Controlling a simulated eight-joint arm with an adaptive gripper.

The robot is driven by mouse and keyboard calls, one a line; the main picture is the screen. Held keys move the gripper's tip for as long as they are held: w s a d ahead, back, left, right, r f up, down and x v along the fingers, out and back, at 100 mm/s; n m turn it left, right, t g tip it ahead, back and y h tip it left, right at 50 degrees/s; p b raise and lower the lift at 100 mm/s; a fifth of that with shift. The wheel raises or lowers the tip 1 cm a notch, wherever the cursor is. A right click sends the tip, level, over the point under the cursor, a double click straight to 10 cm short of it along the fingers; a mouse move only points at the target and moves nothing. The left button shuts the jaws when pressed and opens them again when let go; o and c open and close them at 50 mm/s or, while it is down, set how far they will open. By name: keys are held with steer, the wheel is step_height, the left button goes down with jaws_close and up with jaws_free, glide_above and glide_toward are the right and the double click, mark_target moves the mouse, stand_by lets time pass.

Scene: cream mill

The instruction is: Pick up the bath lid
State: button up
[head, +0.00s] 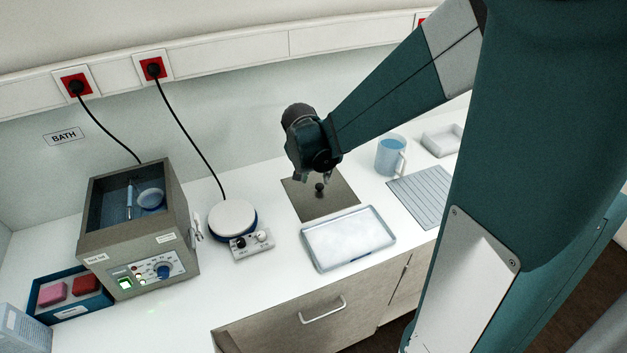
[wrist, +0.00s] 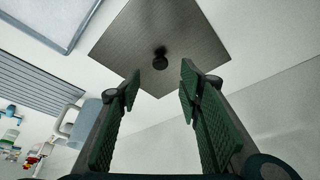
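The bath lid (head: 335,207) is a flat, square grey-brown plate with a small dark knob (head: 320,187) at its middle. It lies on the white counter behind the white tray. The lid (wrist: 145,40) and its knob (wrist: 160,59) also show in the wrist view. My gripper (head: 312,180) is just above the lid, pointing down. Its two green-padded fingers (wrist: 160,76) are open, with the knob showing between and beyond their tips. Nothing is held. The open-topped water bath (head: 140,235) stands at the left, with a bowl and a tube inside.
A white tray (head: 311,258) lies in front of the lid. A hotplate stirrer (head: 232,217) stands to its left. A blue jug (head: 390,157) and a ribbed grey mat (head: 423,195) are to its right. A blue box (head: 48,296) with pink and red blocks is beside the bath. Cables hang behind.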

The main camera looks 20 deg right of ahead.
mark_target(320, 185)
steer(key=shift+w+d+f, duration=0.1)
steer(key=shift+w, duration=0.1)
steer(key=shift+f, duration=0.1)
steer(key=shift+x, duration=1.2)
steer(key=shift+f, duration=0.15)
steer(key=shift+b+x, duration=0.5)
steer(key=shift+x, duration=1.95)
steer(key=c, duration=0.9)
